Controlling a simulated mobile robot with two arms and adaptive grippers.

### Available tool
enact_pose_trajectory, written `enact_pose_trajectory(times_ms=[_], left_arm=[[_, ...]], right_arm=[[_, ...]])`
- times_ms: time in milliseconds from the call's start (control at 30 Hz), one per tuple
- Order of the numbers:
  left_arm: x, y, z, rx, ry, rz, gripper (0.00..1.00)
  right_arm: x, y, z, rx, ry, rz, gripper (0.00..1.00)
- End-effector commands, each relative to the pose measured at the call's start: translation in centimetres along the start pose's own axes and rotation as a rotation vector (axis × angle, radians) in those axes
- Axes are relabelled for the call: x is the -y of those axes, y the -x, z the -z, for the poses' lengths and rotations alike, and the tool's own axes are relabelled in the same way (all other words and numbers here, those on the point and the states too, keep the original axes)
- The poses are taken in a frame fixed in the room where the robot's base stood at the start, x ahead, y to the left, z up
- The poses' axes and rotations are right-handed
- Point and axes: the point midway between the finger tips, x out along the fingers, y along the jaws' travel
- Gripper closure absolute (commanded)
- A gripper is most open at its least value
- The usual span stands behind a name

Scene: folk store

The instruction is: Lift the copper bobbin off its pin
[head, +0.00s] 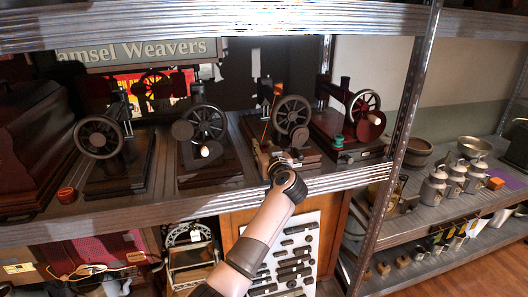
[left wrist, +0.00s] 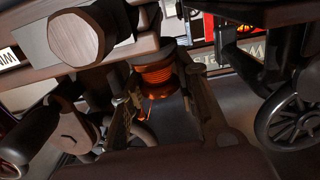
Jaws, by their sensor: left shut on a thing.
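The copper bobbin (left wrist: 153,76), wound with shiny orange-copper thread, shows in the left wrist view between the fingers of my left gripper (left wrist: 160,98). The gripper is shut on it. In the head view my left gripper (head: 265,155) reaches up over the shelf edge to the front of a dark sewing machine (head: 291,114). The bobbin is too small and covered there to make out clearly. The pin is hidden, so I cannot tell whether the bobbin still sits on it. My right gripper is in neither view.
Other sewing machines stand on both sides, with handwheels (head: 205,124) close by. A teal spool (head: 337,141) is to the right and a red spool (head: 67,195) to the far left. The metal shelf above (head: 230,28) limits headroom. A shelf post (head: 405,120) stands at right.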

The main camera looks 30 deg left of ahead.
Motion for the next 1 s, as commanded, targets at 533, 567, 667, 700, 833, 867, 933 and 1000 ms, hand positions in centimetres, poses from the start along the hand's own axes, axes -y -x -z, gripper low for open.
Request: enact_pose_trajectory(times_ms=[533,567,667,700,833,867,933,1000], left_arm=[[-0.1,0.7,3.4,-0.001,0.003,-0.002,0.97],[-0.1,1.4,3.2,0.000,0.002,-0.002,0.97],[-0.1,3.5,3.1,0.000,0.004,-0.004,0.97],[-0.2,4.6,3.0,0.000,0.003,-0.005,0.97],[-0.1,8.6,2.7,0.001,0.005,-0.005,0.97],[-0.1,9.5,2.6,0.000,0.005,-0.004,0.97],[-0.1,11.4,2.5,0.001,0.003,-0.004,0.97],[-0.1,13.2,2.5,0.001,0.005,-0.004,0.97]], right_arm=[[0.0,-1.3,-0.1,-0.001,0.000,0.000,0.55],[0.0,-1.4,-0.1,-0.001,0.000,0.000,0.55],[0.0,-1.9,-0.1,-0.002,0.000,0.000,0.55],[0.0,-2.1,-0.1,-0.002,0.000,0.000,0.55],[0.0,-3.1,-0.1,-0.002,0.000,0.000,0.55],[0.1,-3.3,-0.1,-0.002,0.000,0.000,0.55],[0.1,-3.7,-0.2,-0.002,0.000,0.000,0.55],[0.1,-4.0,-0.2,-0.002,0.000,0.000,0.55]])
